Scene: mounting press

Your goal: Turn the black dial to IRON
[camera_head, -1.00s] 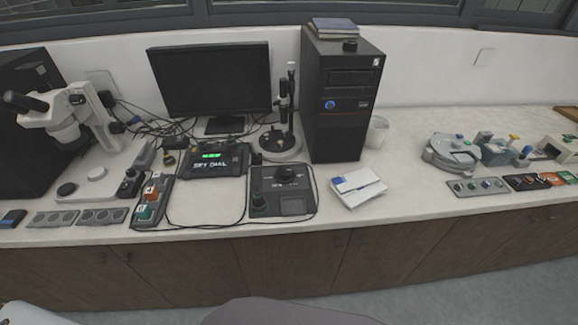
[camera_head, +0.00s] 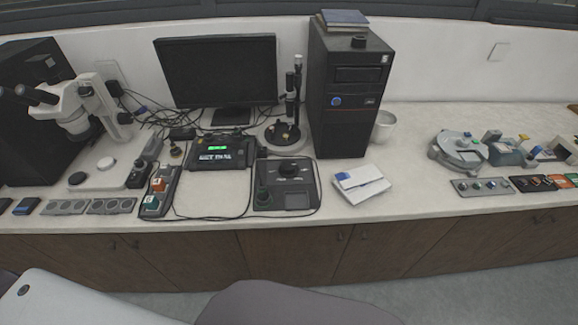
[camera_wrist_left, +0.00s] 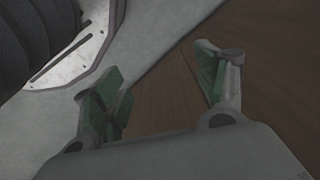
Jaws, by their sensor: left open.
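A dark control box (camera_head: 286,188) lies on the white counter in the middle of the head view. A round black dial (camera_head: 288,170) sits at its upper middle, and a smaller dark green knob (camera_head: 263,195) is at its lower left. The dial's markings are too small to read. My left gripper (camera_wrist_left: 160,85) shows in the left wrist view with its fingers apart and nothing between them. It is in front of the brown cabinet doors and the floor, away from the box. My right gripper is not in view.
A display unit (camera_head: 218,151) with green lit text stands behind the box to the left. A switch box (camera_head: 160,192) lies left of it, a white-and-blue packet (camera_head: 361,185) right of it. A black cable loops around the box.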

